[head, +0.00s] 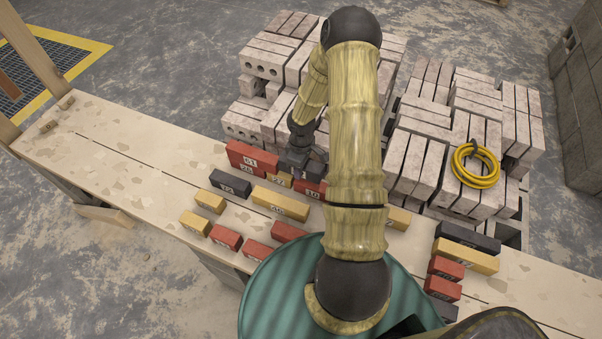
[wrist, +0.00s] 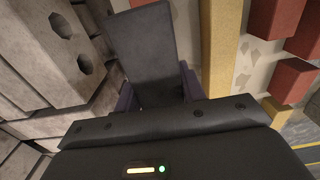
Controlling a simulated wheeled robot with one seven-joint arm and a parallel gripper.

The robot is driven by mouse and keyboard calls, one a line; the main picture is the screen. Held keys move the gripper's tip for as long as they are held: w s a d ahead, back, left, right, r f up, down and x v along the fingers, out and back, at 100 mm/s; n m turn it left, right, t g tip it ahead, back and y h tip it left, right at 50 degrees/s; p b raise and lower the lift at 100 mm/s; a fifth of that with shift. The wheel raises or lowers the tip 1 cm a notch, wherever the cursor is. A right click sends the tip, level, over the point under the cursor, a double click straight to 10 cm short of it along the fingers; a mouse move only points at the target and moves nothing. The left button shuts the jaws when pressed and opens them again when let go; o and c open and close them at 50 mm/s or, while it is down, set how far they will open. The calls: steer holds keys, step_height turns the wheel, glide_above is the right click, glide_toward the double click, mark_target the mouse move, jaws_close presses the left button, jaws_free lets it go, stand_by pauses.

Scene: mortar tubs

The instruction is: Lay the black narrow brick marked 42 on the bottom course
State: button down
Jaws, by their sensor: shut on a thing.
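In the head view my gripper (head: 303,158) is low over the far side of the bench, at a short row of bricks. It is shut on a black brick (head: 290,166), partly hidden by the gripper and arm. In the wrist view the dark brick (wrist: 143,45) sits between the fingers of my gripper (wrist: 158,90); no number shows on it. Below it in the head view, the row has a yellow brick (head: 279,181) and a red brick marked 10 (head: 311,191). A red brick marked 51 (head: 251,158) lies at the row's left, on top. Contact below the held brick is unclear.
A black brick (head: 229,183) and a long yellow brick (head: 280,203) lie just in front of the row. More red, yellow and black bricks lie nearer and at right. Pale block stacks (head: 270,62) stand behind the bench.

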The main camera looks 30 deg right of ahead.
steer(key=shift+f, duration=0.15)
step_height(320, 180, down, 3)
steer(key=shift+w+f, duration=0.15)
steer(key=shift+f, duration=0.1)
steer(key=shift+s+d+f, duration=0.1)
steer(key=shift+s, duration=0.1)
steer(key=c, duration=0.8)
jaws_free()
steer(key=shift+w+f, duration=0.1)
steer(key=shift+c, duration=0.2)
step_height(320, 180, up, 12)
steer(key=shift+f+p, duration=0.15)
steer(key=shift+p, duration=0.25)
steer(key=shift+r, duration=0.4)
